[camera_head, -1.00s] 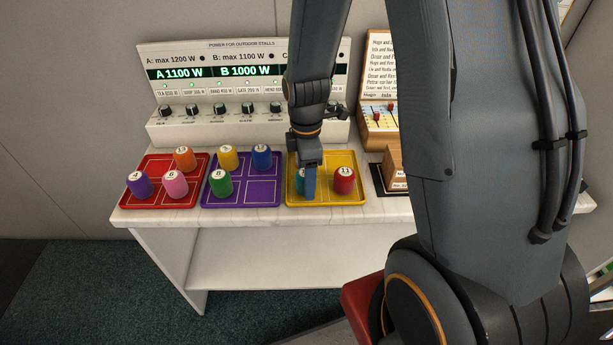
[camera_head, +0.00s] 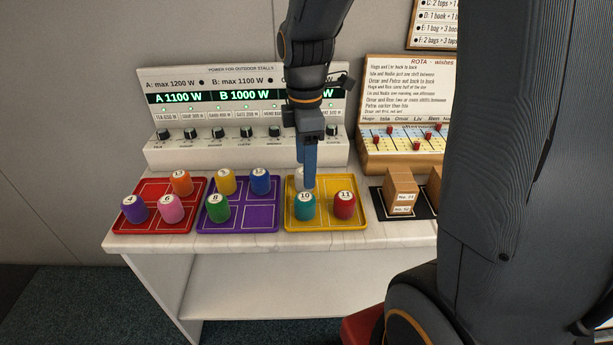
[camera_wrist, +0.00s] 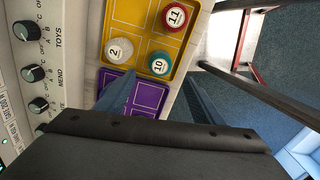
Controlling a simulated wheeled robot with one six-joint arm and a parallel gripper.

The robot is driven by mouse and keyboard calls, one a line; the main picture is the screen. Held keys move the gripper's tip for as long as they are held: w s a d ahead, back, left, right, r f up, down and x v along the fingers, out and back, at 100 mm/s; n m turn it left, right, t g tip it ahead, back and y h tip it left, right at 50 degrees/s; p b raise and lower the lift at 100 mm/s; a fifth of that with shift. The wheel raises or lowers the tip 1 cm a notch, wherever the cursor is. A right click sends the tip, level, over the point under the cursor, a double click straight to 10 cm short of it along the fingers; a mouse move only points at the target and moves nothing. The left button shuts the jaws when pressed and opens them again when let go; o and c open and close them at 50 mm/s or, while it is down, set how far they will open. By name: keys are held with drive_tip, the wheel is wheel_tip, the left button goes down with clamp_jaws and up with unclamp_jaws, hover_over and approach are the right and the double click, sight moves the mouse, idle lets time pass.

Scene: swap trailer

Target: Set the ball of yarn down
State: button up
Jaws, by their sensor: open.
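Balls of yarn with numbered tops stand on three trays on the counter. On the yellow tray (camera_head: 341,184), a white ball (camera_head: 300,174) numbered 2 stands back left, partly hidden by my gripper. A teal ball (camera_head: 304,207), 10, is front left and a red ball (camera_head: 344,206), 11, front right; the back right cell is bare. My gripper (camera_head: 310,182) points down over the tray's left side. The wrist view shows the white ball (camera_wrist: 118,50), the teal ball (camera_wrist: 158,63) and the red ball (camera_wrist: 174,16) beyond my gripper's blue finger. My gripper is open and empty.
The purple tray (camera_head: 260,219) holds yellow, blue and green balls; its front right cell is bare. The red tray (camera_head: 152,191) holds orange, purple and pink balls. A power panel (camera_head: 225,151) stands behind. Brown boxes (camera_head: 401,190) and the rota board (camera_head: 408,91) are at right.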

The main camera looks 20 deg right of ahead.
drive_tip(key=s+f+m+t, duration=0.1)
drive_tip(key=s+f+m, duration=0.2)
drive_tip(key=s+m, duration=0.6)
drive_tip(key=shift+s+m, duration=0.2)
drive_tip(key=shift+m, duration=3.4)
drive_tip(key=shift+f, duration=0.1)
